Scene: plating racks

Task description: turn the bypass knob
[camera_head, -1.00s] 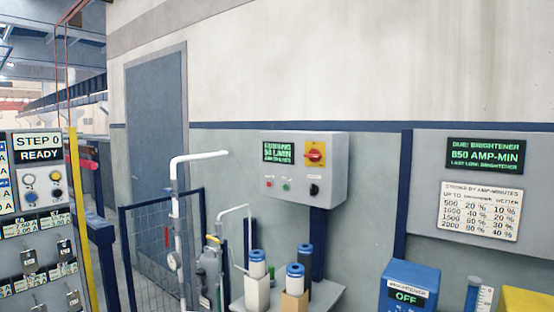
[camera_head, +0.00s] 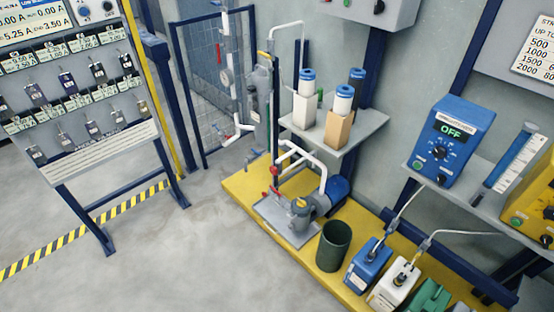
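No knob can be read as labelled bypass, so I cannot tell which one it is. Small red valve handles (camera_head: 275,170) sit on the white piping (camera_head: 303,156) above the pump (camera_head: 300,212) on the yellow platform. A red lever (camera_head: 222,28) shows on the vertical pipe by the mesh gate. A black knob (camera_head: 379,7) shows on the grey wall box (camera_head: 398,12), which is cut off by the top edge. Neither of my grippers is in view.
A panel stand (camera_head: 105,150) with hanging tags is at left. The yellow platform (camera_head: 240,190) holds a dark bin (camera_head: 333,246) and dosing pumps (camera_head: 367,264). A blue box reading OFF (camera_head: 449,140) stands on a right shelf. Open grey floor (camera_head: 190,260) lies in front.

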